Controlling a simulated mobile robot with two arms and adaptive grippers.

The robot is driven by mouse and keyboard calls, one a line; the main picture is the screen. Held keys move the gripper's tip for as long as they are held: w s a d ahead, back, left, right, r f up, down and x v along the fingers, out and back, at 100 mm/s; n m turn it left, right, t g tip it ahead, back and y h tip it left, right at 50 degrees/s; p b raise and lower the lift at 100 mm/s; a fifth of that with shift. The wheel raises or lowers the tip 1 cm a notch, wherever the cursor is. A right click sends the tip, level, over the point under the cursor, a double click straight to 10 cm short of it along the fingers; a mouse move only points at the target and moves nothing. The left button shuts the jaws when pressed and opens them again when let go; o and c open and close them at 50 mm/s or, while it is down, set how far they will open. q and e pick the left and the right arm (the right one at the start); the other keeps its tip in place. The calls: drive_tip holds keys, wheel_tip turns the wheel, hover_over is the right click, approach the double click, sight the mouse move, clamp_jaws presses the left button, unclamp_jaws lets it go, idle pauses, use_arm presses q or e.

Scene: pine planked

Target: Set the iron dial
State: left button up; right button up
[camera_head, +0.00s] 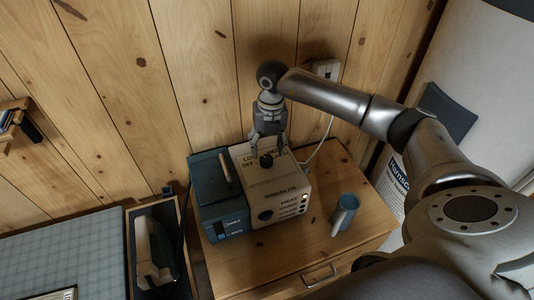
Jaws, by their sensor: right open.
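The cream box (280,187) stands on the wooden cabinet, with printed labels and small lights on its front. A dark round dial (266,161) sits on its top face, beside lettering that is partly covered. My right gripper (268,148) comes down from above, open, with its fingertips at the dial. I cannot tell whether they touch it. The dial's setting is too small and hidden to read. My left gripper is not in view.
A teal unit (212,187) adjoins the box on the left. A wall socket (326,69) is behind. A narrow tray (131,255) and a gridded mat (60,250) lie at left.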

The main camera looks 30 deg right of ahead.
sight(269, 158)
wheel_tip(269, 158, up, 8)
drive_tip(key=shift+d, duration=0.2)
drive_tip(key=shift+s+f, duration=0.15)
drive_tip(key=shift+f, duration=0.05)
idle(0.4)
